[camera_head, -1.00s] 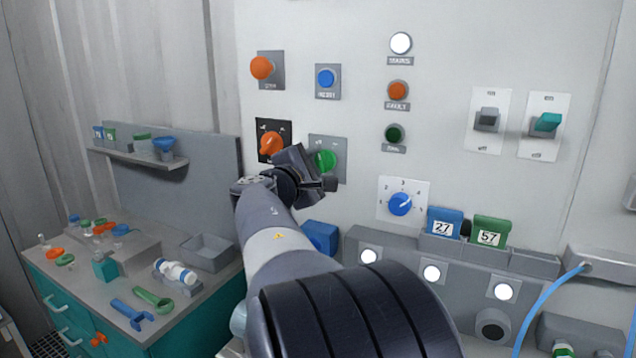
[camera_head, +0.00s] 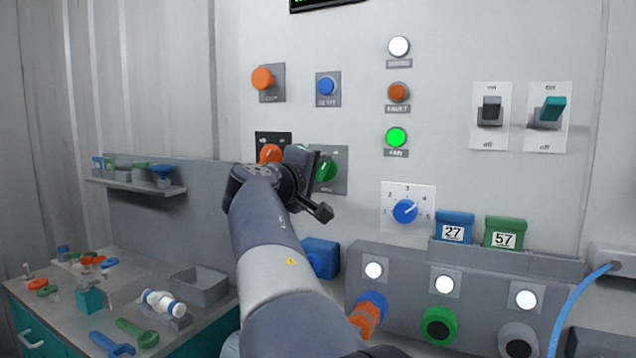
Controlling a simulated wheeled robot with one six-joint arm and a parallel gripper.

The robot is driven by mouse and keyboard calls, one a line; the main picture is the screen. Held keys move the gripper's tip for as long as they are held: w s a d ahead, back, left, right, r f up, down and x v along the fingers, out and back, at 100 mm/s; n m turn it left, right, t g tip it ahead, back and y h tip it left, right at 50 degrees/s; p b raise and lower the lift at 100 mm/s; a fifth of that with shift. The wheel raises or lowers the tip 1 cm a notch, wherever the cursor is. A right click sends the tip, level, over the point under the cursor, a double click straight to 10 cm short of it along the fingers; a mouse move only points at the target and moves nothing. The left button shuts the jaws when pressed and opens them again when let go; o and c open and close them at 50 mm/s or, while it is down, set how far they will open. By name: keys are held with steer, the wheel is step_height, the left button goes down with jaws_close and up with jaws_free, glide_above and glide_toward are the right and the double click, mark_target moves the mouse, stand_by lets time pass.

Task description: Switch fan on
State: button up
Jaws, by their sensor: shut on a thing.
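The fan lamp (camera_head: 397,137) on the wall panel is lit bright green, with a FAN label under it. A green knob (camera_head: 326,170) sits on a grey plate below the blue reset button. My gripper (camera_head: 312,180) is at this knob and covers its left side. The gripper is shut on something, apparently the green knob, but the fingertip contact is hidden. An orange rotary knob (camera_head: 270,153) on a black plate is just left of the gripper and partly covered by it.
An orange button (camera_head: 263,78) and blue reset button (camera_head: 326,86) are above. Two toggle switches (camera_head: 490,111) (camera_head: 550,110) and a blue dial (camera_head: 405,211) are to the right. A sloped console (camera_head: 400,275) juts out below. A cluttered bench (camera_head: 200,325) stands left.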

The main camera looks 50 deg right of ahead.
steer(key=shift+f, duration=0.2)
stand_by(0.3)
steer(key=o, duration=0.9)
steer(key=shift+r, duration=0.1)
steer(key=shift+a, duration=0.1)
steer(key=b+v, duration=0.1)
steer(key=v, duration=0.9)
steer(key=shift+s+a+b, duration=0.1)
steer(key=shift+a+b, duration=0.2)
steer(key=shift+b, duration=0.05)
steer(key=p+x, duration=0.1)
steer(key=x, duration=1)
steer(key=shift+r+p, duration=0.1)
steer(key=shift+p, duration=0.25)
steer(key=shift+a, duration=0.1)
